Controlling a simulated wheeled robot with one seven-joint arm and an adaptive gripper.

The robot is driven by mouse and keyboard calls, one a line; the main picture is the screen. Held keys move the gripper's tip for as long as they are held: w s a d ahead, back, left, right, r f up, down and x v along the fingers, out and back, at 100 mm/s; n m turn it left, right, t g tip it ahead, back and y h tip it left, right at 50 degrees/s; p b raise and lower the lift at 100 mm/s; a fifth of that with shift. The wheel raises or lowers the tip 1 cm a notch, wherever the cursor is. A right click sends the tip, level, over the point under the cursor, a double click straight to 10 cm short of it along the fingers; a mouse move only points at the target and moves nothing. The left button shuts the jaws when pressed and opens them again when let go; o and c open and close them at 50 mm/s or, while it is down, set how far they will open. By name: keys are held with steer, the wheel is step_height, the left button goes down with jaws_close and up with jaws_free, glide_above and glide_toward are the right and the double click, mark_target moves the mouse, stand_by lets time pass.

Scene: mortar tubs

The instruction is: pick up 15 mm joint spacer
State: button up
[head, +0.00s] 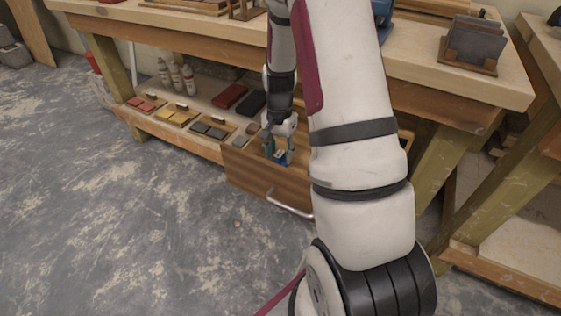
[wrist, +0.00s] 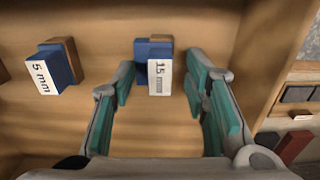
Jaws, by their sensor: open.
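In the wrist view the 15 mm joint spacer (wrist: 160,77) is a block with a white face marked "15 mm" and a blue part behind it. It stands on the wooden floor of a drawer, between the spread fingers of my gripper (wrist: 163,90), near their tips. My gripper is open, with teal pads on both sides. The fingers do not visibly press on the spacer. In the head view my gripper (head: 277,155) is down in the open drawer (head: 262,185) under the workbench. The spacer is too small to make out surely there.
A 5 mm spacer (wrist: 52,70) stands to the left in the drawer. The drawer's side wall (wrist: 278,60) is close on the right. The lower shelf holds red blocks (head: 144,104), bottles (head: 176,77) and dark blocks. The bench top (head: 420,70) overhangs above.

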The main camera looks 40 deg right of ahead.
steer(key=shift+c, duration=0.3)
jaws_close()
steer(key=shift+r, duration=0.15)
